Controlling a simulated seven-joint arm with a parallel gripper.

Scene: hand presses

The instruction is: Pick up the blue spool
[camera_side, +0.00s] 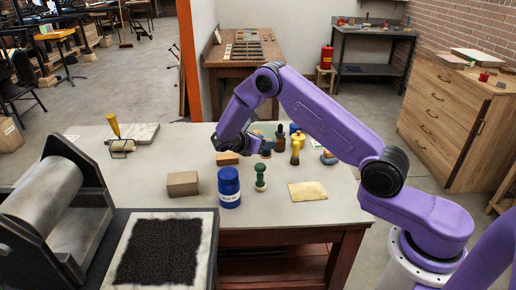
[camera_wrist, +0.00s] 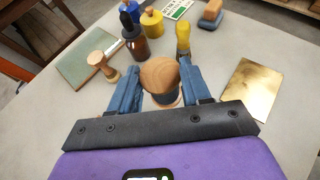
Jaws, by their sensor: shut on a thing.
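The blue spool (camera_wrist: 160,80) shows in the wrist view as a round wooden top with a dark blue band under it. My gripper (camera_wrist: 161,88) has one blue-grey finger on each side of it and is shut on it. In the side view my gripper (camera_side: 262,146) is low over the middle of the table, and the spool is hard to make out there. I cannot tell whether it touches the table.
A brown dropper bottle (camera_side: 280,137) and a yellow-handled tool (camera_side: 296,150) stand close beyond my gripper. A green spool-shaped piece (camera_side: 260,178), a blue jar (camera_side: 229,188) and a tan block (camera_side: 183,184) stand nearer the front. A gold sheet (camera_side: 308,191) lies flat at right.

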